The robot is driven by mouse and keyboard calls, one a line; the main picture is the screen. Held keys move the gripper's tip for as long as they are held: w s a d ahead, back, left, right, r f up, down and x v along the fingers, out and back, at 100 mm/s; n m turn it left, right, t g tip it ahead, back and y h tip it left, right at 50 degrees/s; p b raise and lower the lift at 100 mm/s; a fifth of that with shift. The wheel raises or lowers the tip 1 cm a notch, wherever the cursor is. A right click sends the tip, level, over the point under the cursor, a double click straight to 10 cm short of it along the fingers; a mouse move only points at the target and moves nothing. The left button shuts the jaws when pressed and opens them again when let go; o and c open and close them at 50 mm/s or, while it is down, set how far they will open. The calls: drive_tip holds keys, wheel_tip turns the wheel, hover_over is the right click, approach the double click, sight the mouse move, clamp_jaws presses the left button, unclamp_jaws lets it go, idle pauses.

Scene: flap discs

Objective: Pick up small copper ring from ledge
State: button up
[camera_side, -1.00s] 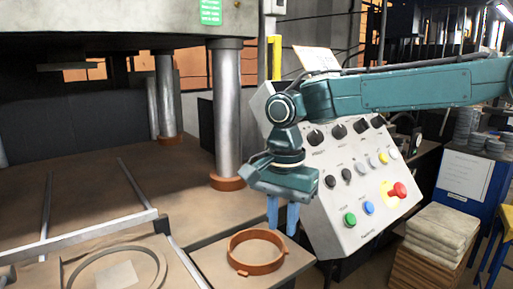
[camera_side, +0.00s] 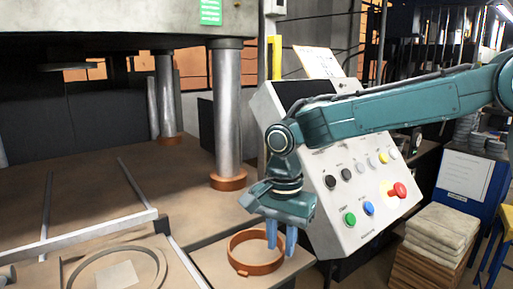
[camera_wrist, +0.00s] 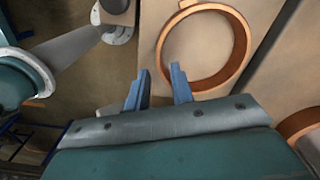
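The copper ring (camera_side: 250,268) lies flat on the small ledge (camera_side: 210,264) at the front in the side view. It also shows in the wrist view (camera_wrist: 243,42), at the top right of centre. My gripper (camera_side: 281,250) points down at the ring's right side, its two blue fingers apart with nothing held. In the side view one finger overlaps the ring's right back wall and the other is just right of it. In the wrist view, my gripper's (camera_wrist: 159,72) right fingertip overlaps the ring's near rim and the left one is outside. I cannot tell if either touches.
The control panel (camera_side: 335,205) stands close behind and right of my gripper. A steel column (camera_side: 229,115) with a copper collar (camera_side: 228,180) rises behind the ledge. A metal rail (camera_side: 95,235) lies to the left. Stacked pads (camera_side: 440,225) stand at the right.

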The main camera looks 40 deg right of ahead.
drive_tip(key=shift+f, duration=1.15)
drive_tip(key=shift+c, duration=0.2)
clamp_jaws()
drive_tip(key=shift+r, duration=2.1)
idle(1.2)
drive_tip(key=shift+w+a, duration=0.1)
